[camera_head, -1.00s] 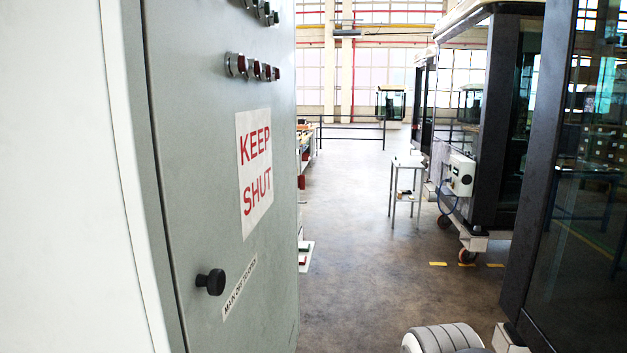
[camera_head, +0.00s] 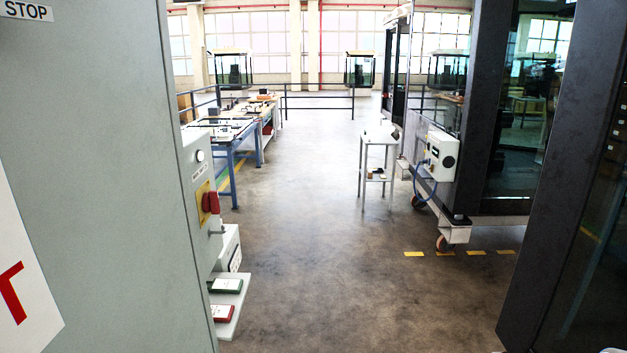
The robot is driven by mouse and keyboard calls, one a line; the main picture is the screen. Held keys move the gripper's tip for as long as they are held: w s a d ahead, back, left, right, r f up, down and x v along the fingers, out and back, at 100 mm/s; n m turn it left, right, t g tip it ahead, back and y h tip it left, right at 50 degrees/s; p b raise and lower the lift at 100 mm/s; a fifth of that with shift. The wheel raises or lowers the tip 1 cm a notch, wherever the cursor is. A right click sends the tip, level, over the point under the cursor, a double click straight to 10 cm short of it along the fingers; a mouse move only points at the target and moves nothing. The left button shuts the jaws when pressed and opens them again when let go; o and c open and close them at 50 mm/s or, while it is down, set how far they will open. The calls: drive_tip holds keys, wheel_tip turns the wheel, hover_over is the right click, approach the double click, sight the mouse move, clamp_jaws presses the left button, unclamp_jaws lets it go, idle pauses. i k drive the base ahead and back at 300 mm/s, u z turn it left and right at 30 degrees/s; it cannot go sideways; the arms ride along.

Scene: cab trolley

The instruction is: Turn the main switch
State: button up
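A red rotary switch handle (camera_head: 210,201) on a yellow plate (camera_head: 203,205) sits on the narrow side face of a grey box (camera_head: 196,160), left of centre. The handle appears upright. A small label and a round white lamp or button (camera_head: 200,155) are above it. The switch is seen at a steep angle, partly beside the edge of the large grey cabinet door (camera_head: 110,170) at the left. My gripper is not in view.
A shelf (camera_head: 232,300) with green and red items juts out below the switch. Blue-legged workbenches (camera_head: 235,140) stand behind. A small metal stand (camera_head: 377,165) and a wheeled dark cab (camera_head: 480,150) are at the right. The floor between (camera_head: 310,240) is clear.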

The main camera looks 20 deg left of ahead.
sight(210, 202)
drive_tip(key=u, duration=0.3)
drive_tip(key=i, duration=1.35)
drive_tip(key=u, duration=1.15)
drive_tip(key=i, duration=0.2)
drive_tip(key=k, duration=0.7)
drive_tip(key=u, duration=0.2)
drive_tip(key=i, duration=0.7)
drive_tip(key=z, duration=0.05)
